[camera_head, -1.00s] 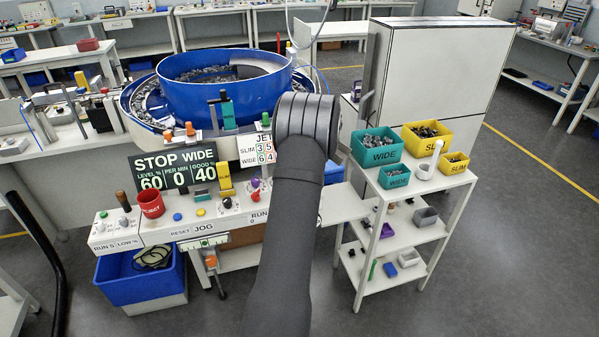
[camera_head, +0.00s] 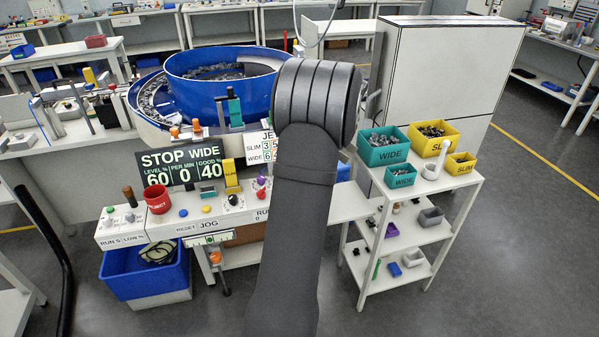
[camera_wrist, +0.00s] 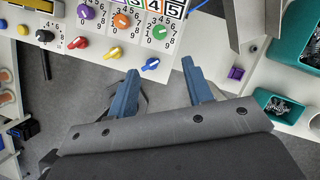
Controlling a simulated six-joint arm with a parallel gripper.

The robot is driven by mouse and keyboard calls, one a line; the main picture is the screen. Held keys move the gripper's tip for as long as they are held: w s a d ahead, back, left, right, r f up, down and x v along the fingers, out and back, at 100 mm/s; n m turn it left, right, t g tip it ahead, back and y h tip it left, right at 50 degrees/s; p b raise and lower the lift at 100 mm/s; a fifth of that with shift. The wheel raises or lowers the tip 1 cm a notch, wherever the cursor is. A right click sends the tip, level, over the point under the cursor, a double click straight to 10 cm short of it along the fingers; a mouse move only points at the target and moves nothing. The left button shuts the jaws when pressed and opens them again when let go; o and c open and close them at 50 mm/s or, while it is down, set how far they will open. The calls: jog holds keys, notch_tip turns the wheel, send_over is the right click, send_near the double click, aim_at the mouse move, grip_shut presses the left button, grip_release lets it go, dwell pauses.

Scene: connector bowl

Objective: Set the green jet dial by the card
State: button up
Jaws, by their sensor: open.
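The green jet dial (camera_wrist: 158,32) is in the wrist view on the white panel, at the right end of a row beside an orange dial (camera_wrist: 122,20) and a purple dial (camera_wrist: 85,11). Numbers ring each dial; the green dial's exact setting is too small to read. My gripper (camera_wrist: 160,80) is open and empty, its two blue fingers apart, just below the panel edge. The jet card (camera_head: 260,147) stands behind the panel in the head view, partly hidden by my arm. In the head view my arm hides the green dial and my gripper.
Red, yellow and blue levers (camera_wrist: 151,64) sit below the dials, close to my left finger. Teal bins (camera_head: 383,148) and yellow bins (camera_head: 434,138) stand on a white shelf at the right. A blue bowl feeder (camera_head: 222,92) stands behind the panel.

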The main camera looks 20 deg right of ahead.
jog(key=s+a+r+n+t, duration=0.2)
jog(key=s+a, duration=0.4)
jog(key=s, duration=0.2)
jog(key=s+a+r+n+t+h, duration=0.1)
jog(key=s+a+r+n+t, duration=0.1)
jog(key=s+a, duration=0.4)
jog(key=shift+s+h, duration=0.3)
jog(key=shift+s, duration=1.4)
jog(key=w+d+f+m+t, duration=0.1)
jog(key=w+d+f+m, duration=0.6)
jog(key=w+d, duration=0.4)
jog(key=shift+m, duration=0.7)
jog(key=x, duration=0.5)
jog(key=a+x, duration=0.1)
jog(key=x, duration=1)
jog(key=shift+w+a+r, duration=0.15)
jog(key=shift+w+r, duration=0.1)
jog(key=shift+w, duration=0.1)
jog(key=shift+y, duration=0.4)
jog(key=c, duration=1)
